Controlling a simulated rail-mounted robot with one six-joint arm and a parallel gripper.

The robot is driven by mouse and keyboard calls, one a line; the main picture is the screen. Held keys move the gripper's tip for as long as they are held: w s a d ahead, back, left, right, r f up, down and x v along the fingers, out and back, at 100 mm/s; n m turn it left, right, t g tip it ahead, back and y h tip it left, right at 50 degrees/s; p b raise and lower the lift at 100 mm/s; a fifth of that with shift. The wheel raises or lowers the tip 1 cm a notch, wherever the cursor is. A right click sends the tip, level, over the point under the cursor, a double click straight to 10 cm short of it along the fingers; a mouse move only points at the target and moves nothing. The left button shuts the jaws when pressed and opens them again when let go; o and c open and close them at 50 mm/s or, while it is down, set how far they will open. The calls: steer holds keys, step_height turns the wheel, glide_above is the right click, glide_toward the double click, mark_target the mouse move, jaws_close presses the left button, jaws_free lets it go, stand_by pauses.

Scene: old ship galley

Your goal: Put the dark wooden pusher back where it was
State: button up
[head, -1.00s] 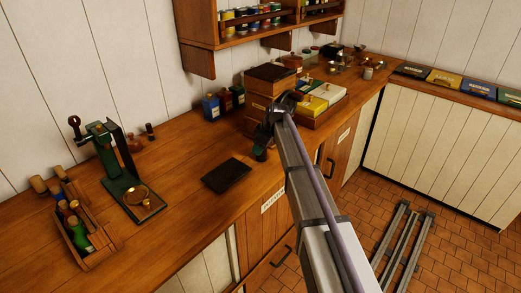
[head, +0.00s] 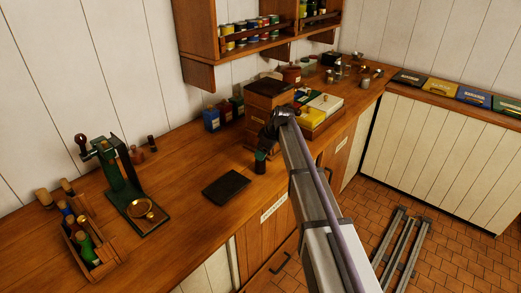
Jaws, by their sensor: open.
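My gripper (head: 266,140) is open, above the counter in front of a stacked wooden box (head: 268,98). Its fingers are small and partly hidden by my own wrist. A small dark upright piece with a greenish top (head: 260,162) shows just below the fingers; I cannot tell whether they touch it. A small dark peg (head: 151,143), which may be the dark wooden pusher, stands near the wall behind the green press (head: 122,185). A reddish-brown knobbed piece (head: 137,154) stands beside it. I cannot tell for sure which piece is the pusher.
A flat black slab (head: 226,187) lies on the counter (head: 185,215), left of my gripper. A wooden rack of bottles (head: 90,248) is at the front left. Blue and green canisters (head: 212,118) stand by the wall. A tray with yellow and white boxes (head: 318,122) is behind my arm.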

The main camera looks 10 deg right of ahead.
steer(key=p+v, duration=0.4)
steer(key=v, duration=0.3)
steer(key=s+a+f+m+g+h, duration=0.1)
steer(key=s+m, duration=0.4)
steer(key=s, duration=1.1)
steer(key=s+a+f+m+g+h, duration=0.1)
steer(key=s+m, duration=0.4)
steer(key=s, duration=1.2)
steer(key=shift+s+a+g+h, duration=0.25)
steer(key=shift+a+g+h, duration=0.15)
steer(key=shift+a+h, duration=0.3)
steer(key=shift+d+f+b, duration=0.1)
steer(key=shift+f+b, duration=0.65)
steer(key=shift+b, duration=0.1)
